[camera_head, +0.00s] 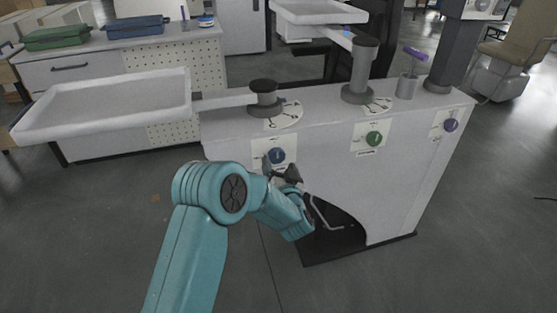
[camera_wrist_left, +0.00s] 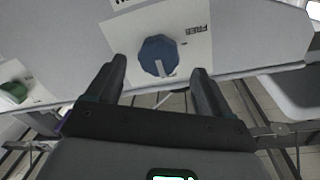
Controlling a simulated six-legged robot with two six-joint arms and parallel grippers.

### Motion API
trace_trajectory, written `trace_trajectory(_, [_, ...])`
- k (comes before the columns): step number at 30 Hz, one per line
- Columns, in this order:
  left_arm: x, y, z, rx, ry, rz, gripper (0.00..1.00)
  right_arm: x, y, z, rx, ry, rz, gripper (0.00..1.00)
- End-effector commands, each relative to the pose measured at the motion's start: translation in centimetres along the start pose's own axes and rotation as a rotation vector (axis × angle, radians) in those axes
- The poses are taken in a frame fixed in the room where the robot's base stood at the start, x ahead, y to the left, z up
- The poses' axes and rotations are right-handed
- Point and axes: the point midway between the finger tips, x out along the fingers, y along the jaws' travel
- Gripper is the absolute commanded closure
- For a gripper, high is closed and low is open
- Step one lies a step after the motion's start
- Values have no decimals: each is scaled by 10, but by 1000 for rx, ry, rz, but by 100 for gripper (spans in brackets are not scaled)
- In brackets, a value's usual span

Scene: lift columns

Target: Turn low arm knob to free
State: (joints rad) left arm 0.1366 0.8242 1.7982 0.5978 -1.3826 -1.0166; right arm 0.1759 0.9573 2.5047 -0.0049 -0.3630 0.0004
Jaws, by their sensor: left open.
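A blue round knob (camera_head: 277,155) sits on a white label plate at the left of the cabinet's front face, below the low arm with a tray. In the left wrist view the knob (camera_wrist_left: 158,52) shows a white pointer line toward the lower part of the picture. The word FREE (camera_wrist_left: 198,32) is printed to its right on the plate. My left gripper (camera_head: 283,174) is open just in front of the knob, and its fingers (camera_wrist_left: 158,80) show on either side below it, apart from it as far as I can tell. My right gripper is not in view.
A green knob (camera_head: 374,138) and a purple knob (camera_head: 450,125) sit further right on the cabinet (camera_head: 400,185). A white tray (camera_head: 105,105) reaches out left on the low arm. A dark opening (camera_head: 335,222) with a bent rod lies below. A purple-handled tool stands in a cup (camera_head: 406,87).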

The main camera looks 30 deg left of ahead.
Motion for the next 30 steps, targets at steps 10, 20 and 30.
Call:
trace_trajectory(10, [37, 3, -1, -1, 2, 4, 19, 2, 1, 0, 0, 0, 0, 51])
trace_trajectory(20, [38, 3, -1, -1, 1, 5, 38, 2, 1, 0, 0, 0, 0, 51])
trace_trajectory(30, [38, 4, 0, -10, 2, 4, 74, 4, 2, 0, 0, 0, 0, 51])
